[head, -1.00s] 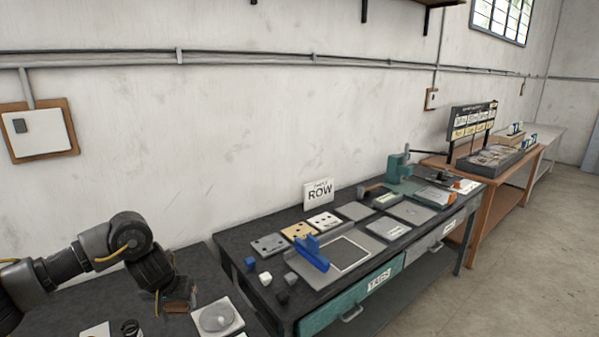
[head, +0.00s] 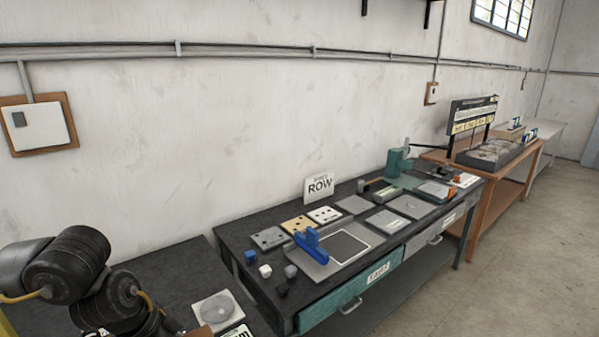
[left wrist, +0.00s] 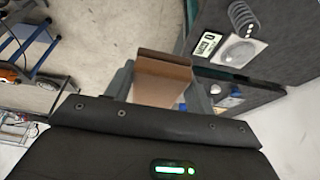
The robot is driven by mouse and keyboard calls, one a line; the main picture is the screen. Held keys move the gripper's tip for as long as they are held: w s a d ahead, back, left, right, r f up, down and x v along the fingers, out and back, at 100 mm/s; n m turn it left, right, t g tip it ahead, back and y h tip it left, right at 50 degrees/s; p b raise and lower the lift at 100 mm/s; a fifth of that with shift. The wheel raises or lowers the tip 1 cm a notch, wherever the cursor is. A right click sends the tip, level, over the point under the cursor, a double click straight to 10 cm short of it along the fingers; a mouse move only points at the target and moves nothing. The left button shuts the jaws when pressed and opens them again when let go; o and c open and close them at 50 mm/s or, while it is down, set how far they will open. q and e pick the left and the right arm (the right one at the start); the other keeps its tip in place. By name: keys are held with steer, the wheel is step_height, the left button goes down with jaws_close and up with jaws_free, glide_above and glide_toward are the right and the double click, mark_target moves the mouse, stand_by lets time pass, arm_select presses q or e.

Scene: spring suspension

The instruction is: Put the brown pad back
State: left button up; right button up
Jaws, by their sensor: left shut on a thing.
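The brown pad (left wrist: 162,80) is a flat block held between the two fingers of my left gripper (left wrist: 160,88) in the left wrist view. The gripper is shut on it, with the pad's far end sticking out past the fingers. In the head view a small brown part of the pad (head: 200,330) shows at the bottom edge, beside the white plate; the gripper is mostly cut off or hidden by my arm. The pad looks raised above the floor and bench in the wrist view. My right gripper is in neither view.
A white plate with a grey disc (head: 215,309) lies on the near dark bench, also seen in the wrist view (left wrist: 239,52) by a coil spring (left wrist: 243,17). Beyond stands another bench with plates, a blue tool (head: 311,246) and small cubes. The near bench's back is clear.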

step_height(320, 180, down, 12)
steer(key=b, duration=1)
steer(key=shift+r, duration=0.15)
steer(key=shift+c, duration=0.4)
